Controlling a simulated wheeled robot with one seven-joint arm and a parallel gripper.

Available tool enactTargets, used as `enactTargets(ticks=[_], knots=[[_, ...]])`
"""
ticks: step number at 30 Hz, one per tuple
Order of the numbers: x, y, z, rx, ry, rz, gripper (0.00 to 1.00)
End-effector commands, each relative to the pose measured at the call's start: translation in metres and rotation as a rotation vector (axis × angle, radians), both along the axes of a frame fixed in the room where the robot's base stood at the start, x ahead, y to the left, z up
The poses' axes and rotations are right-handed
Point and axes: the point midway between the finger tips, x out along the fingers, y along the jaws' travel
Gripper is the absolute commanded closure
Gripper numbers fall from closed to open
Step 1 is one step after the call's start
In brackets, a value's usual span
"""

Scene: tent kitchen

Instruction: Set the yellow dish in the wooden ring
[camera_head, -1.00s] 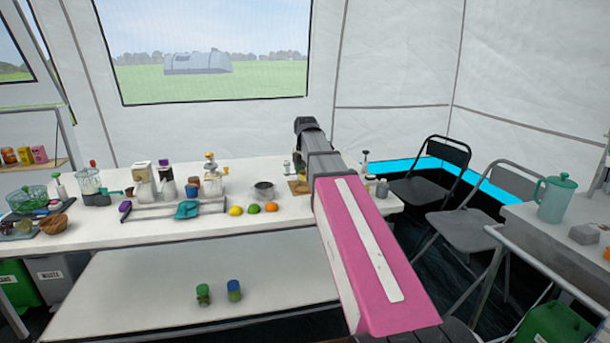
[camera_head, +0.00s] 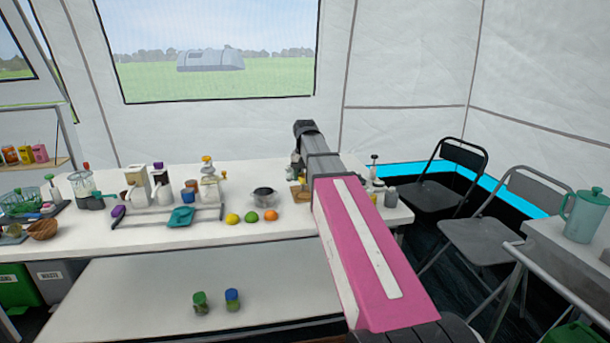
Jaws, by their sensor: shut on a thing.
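My pink and grey arm (camera_head: 365,255) reaches from the lower right up over the right part of the white table (camera_head: 150,240). My gripper is hidden behind the arm's far dark end, so its jaws and anything in them cannot be seen. I cannot make out the yellow dish in this view. A small wooden piece (camera_head: 299,197) lies on the table just left of the arm, partly covered by it. I cannot tell whether it is the wooden ring.
A lemon (camera_head: 232,218), a lime (camera_head: 251,216) and an orange (camera_head: 270,215) lie near the front edge. A dark round pot (camera_head: 263,195) stands behind them. A teal cloth-like thing (camera_head: 181,217) is further left. Folding chairs (camera_head: 500,225) stand at the right.

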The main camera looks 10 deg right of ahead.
Motion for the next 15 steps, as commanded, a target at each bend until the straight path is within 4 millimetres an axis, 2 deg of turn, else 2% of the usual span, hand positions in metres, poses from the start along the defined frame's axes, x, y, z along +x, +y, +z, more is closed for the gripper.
enactTargets(ticks=[15], knots=[[0.0, 0.0, -0.045, 0.0, 0.001, -0.002, 0.55]])
